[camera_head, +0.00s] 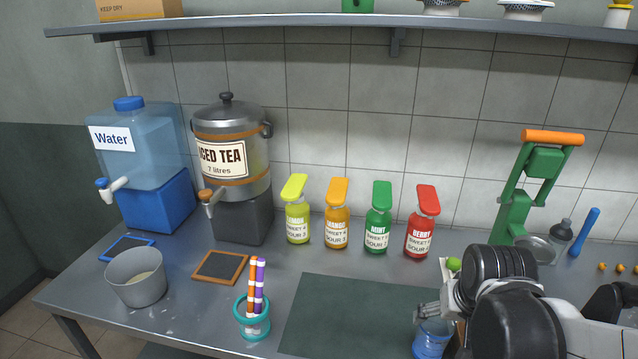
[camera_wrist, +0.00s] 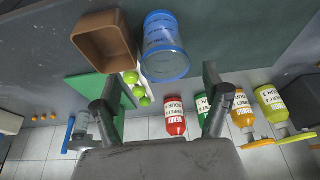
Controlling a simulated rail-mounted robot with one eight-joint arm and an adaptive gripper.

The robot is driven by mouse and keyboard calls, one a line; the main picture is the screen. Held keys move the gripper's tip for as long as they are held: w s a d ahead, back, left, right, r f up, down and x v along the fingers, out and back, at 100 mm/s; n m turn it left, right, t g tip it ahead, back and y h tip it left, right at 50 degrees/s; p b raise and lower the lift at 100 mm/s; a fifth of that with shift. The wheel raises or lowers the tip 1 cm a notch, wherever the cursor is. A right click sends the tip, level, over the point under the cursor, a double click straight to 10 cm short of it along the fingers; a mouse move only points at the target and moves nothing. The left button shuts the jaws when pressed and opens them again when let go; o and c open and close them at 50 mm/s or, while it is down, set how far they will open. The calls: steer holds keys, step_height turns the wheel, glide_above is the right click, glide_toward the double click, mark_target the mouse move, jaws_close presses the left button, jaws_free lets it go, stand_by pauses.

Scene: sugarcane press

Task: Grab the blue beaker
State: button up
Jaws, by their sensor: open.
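The blue beaker (camera_head: 432,340) is a clear cup with blue rims, low in the head view at the right end of the dark green mat, partly hidden by my arm. In the wrist view the blue beaker (camera_wrist: 164,48) lies just beyond my fingertips, roughly midway between them. My gripper (camera_wrist: 160,80) is open and empty, with one finger toward each side of the beaker. In the head view my gripper (camera_head: 434,308) is above and close to the beaker. I cannot tell whether a finger touches it.
A brown box (camera_wrist: 103,42) stands close beside the beaker, with green limes (camera_wrist: 137,88) nearby. Syrup bottles, including the red berry bottle (camera_head: 422,222), stand along the wall. A green press (camera_head: 530,190) is behind my arm.

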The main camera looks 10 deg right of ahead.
mark_target(437, 322)
steer(key=shift+w+a+b+x, duration=0.15)
steer(key=shift+b+x, duration=0.2)
steer(key=shift+x, duration=0.85)
steer(key=shift+w+b+x, duration=0.1)
steer(key=shift+b+x, duration=0.3)
steer(key=shift+x, duration=0.75)
steer(key=shift+w+a+b+x, duration=0.15)
steer(key=shift+b+x, duration=0.2)
steer(key=shift+x, duration=0.85)
steer(key=shift+r, duration=0.15)
steer(key=c, duration=1.4)
steer(key=shift+r, duration=0.1)
steer(key=shift+r, duration=0.45)
steer(key=s+a+r+p, duration=0.1)
steer(key=a+r+p, duration=0.2)
steer(key=a+r, duration=0.7)
steer(key=shift+s+a, duration=0.15)
steer(key=shift+a, duration=0.6)
